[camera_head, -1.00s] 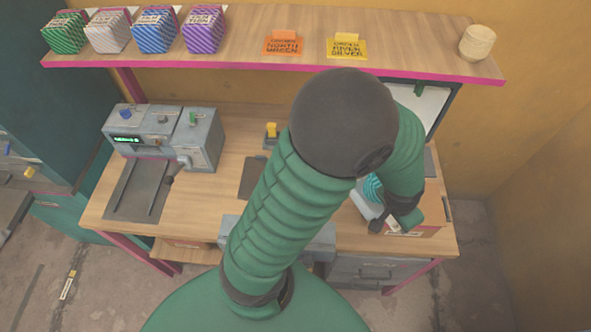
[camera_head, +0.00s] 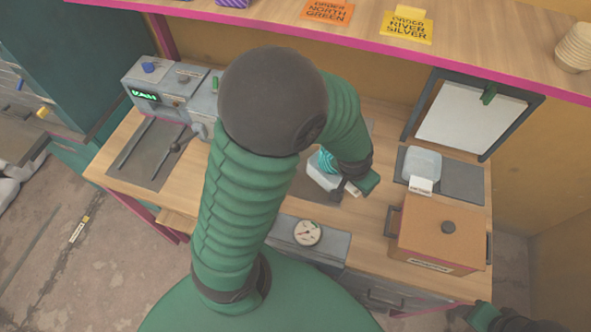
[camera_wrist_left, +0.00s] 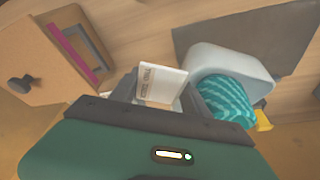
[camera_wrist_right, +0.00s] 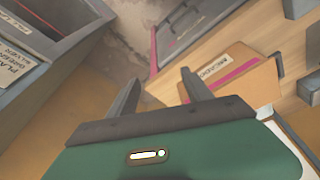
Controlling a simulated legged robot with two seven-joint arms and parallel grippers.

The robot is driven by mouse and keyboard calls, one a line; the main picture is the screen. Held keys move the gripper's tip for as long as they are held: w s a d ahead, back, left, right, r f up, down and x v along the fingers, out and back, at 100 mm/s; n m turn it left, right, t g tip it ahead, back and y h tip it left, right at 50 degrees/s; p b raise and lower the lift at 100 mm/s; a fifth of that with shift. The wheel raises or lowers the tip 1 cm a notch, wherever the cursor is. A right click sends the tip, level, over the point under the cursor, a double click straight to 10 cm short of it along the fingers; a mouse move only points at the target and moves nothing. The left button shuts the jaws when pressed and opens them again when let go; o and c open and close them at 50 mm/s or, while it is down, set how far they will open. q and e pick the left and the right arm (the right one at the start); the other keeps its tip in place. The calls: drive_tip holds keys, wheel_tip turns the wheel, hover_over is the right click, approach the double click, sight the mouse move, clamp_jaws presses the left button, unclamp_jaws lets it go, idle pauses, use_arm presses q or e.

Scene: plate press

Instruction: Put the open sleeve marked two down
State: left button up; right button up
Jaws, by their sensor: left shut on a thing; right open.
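My left gripper (camera_head: 352,187) is shut on the white tag (camera_wrist_left: 161,84) of a pale, translucent sleeve (camera_wrist_left: 232,62). A teal patterned roll (camera_wrist_left: 228,98) shows at the sleeve's open end. In the head view the sleeve (camera_head: 322,180) is over or on a dark mat (camera_head: 303,187) in the middle of the bench; I cannot tell whether it touches. The tag's lettering is too small to read surely. My left arm hides part of the mat. My right gripper (camera_wrist_right: 160,92) is open and empty, near the bench's front right.
A second pale sleeve (camera_head: 422,160) with a white tag stands on a dark mat (camera_head: 462,181) at the right. A brown lidded box (camera_head: 430,240) is in front of it. A gauge unit (camera_head: 318,243) sits at the front edge. A grey machine (camera_head: 165,85) stands at the left.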

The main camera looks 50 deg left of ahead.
use_arm(q)
drive_tip(key=a+f+b, duration=0.1)
drive_tip(key=a, duration=0.1)
drive_tip(key=a+f+n+b, duration=0.1)
drive_tip(key=a, duration=0.1)
drive_tip(key=a+f+n+b, duration=0.1)
drive_tip(key=a, duration=0.1)
drive_tip(key=shift+w+f+y, duration=0.25)
drive_tip(key=shift+f+y, duration=0.15)
use_arm(e)
drive_tip(key=o, duration=0.4)
drive_tip(key=x, duration=0.4)
drive_tip(key=shift+s+a+f, duration=0.15)
drive_tip(key=shift+s+f, duration=0.1)
drive_tip(key=shift+s, duration=0.05)
use_arm(q)
drive_tip(key=s+a+r+n+y+p, duration=0.15)
drive_tip(key=a+r+n, duration=0.25)
drive_tip(key=a, duration=0.6)
drive_tip(key=shift+t, duration=0.3)
wheel_tip(320, 180, down, 10)
drive_tip(key=b, duration=0.2)
drive_tip(key=shift+w+a+b, duration=0.1)
drive_tip(key=shift+a+b, duration=0.05)
drive_tip(key=shift+b, duration=0.25)
drive_tip(key=shift+f, duration=0.35)
drive_tip(key=o, duration=1.4)
use_arm(e)
drive_tip(key=shift+a+f, duration=0.1)
drive_tip(key=shift+f, duration=0.55)
